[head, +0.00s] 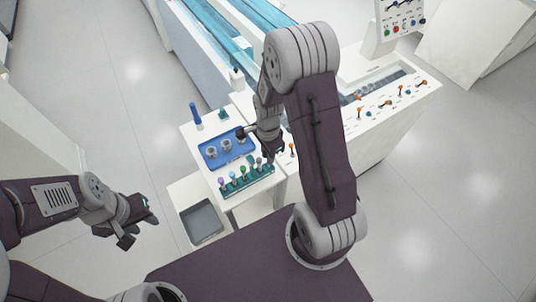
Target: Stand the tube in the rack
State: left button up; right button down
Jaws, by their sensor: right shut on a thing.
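A teal rack (249,185) stands on the white side table, with several tubes with coloured caps upright in it. My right gripper (271,154) is over the right end of the rack, pointing down. It is shut on a tube, which the fingers and arm mostly hide; I cannot tell whether the tube's lower end is in a hole of the rack. My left gripper (139,224) is open and empty, away to the left of the table, above the floor.
A blue tray (213,163) with grey cups lies just behind the rack. A blue bottle (195,114) stands at the back left of the table. A grey bin (201,222) is below in front. A white machine (405,115) stands to the right.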

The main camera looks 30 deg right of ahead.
jog(key=shift+f, duration=0.2)
jog(key=shift+f+b, duration=0.4)
jog(key=shift+f, duration=0.1)
jog(key=c, duration=1.3)
grip_release()
jog(key=shift+o, duration=0.2)
notch_tip(320, 180, up, 9)
jog(key=shift+r+p, duration=0.1)
jog(key=shift+p, duration=0.3)
jog(key=shift+a, duration=0.1)
